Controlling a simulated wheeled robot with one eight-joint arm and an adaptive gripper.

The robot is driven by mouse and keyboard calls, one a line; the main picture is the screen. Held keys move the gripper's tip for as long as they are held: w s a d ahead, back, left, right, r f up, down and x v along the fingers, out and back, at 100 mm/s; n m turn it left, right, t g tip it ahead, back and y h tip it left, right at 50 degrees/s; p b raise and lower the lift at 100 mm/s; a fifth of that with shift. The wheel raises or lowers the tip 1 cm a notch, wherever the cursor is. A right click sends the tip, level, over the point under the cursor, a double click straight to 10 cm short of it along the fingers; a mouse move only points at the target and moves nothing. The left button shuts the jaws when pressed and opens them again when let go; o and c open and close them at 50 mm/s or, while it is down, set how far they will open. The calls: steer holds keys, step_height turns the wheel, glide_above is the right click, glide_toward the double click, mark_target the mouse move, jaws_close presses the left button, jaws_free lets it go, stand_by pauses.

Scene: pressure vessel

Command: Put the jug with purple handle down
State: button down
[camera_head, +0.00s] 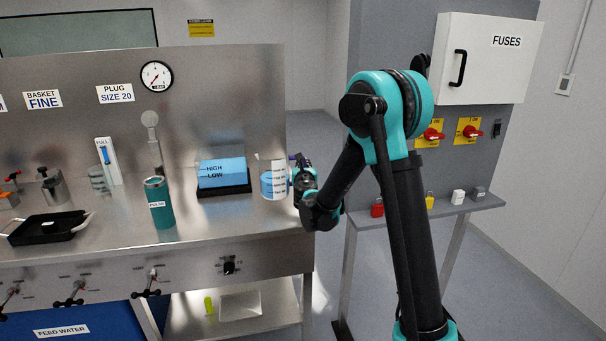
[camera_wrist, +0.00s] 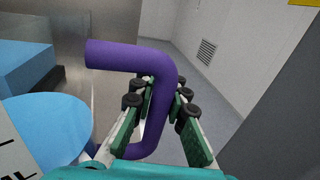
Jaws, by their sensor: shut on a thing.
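The jug (camera_head: 273,185) holds light blue liquid, has marked lines on its side and looks upright at the right end of the steel counter. I cannot tell whether its base touches the counter. In the wrist view the jug (camera_wrist: 52,130) shows at lower left, with its purple handle (camera_wrist: 120,55) running between my fingers. My gripper (camera_wrist: 163,100) is shut on the handle. In the head view my gripper (camera_head: 298,172) is at the jug's right side, and the handle is mostly hidden there.
A shelf with padlocks (camera_head: 430,203) stands at right. Bare counter lies in front of the tank.

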steer(key=shift+f, duration=2.15)
steer(key=c, duration=1.5)
jaws_free()
